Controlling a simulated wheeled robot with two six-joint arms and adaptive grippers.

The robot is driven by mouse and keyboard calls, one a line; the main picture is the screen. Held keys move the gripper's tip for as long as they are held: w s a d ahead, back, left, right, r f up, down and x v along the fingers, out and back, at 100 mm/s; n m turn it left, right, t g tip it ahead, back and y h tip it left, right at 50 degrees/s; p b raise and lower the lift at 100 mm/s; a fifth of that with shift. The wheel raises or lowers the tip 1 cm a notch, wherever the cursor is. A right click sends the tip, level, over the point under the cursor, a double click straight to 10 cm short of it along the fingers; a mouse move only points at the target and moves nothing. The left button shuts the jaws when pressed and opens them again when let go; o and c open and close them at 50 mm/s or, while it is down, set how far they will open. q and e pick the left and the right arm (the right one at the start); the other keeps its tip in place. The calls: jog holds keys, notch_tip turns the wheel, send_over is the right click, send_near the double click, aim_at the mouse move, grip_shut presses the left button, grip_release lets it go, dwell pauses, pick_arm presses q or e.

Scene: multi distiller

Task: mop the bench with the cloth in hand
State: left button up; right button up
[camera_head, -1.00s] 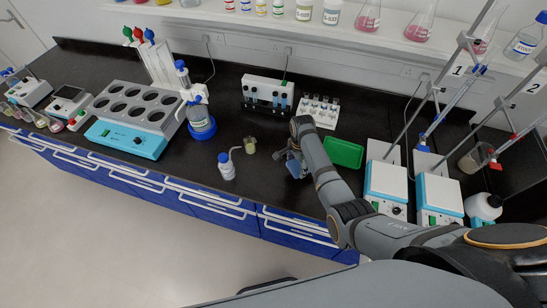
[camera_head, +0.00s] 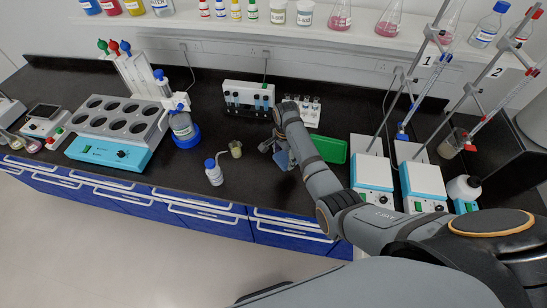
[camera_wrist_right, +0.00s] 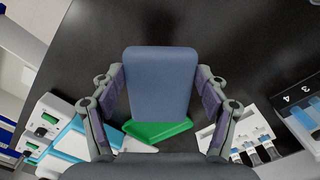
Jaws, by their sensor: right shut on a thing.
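The black bench (camera_head: 110,193) runs across the head view. My right gripper (camera_head: 274,150) is over its middle, left of the green tray (camera_head: 330,148). It is shut on the blue cloth (camera_head: 282,160), which also shows in the right wrist view (camera_wrist_right: 160,85) as a flat, rounded rectangle between the two fingers (camera_wrist_right: 160,100). I cannot tell whether the cloth touches the bench. In the wrist view the green tray (camera_wrist_right: 158,131) is partly hidden behind the cloth's lower edge. My left gripper is out of view.
Hotplates (camera_head: 372,172) with stands are to the right. Bare bench lies between the gripper and the front edge.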

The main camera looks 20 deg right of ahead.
jog(key=shift+r, duration=3)
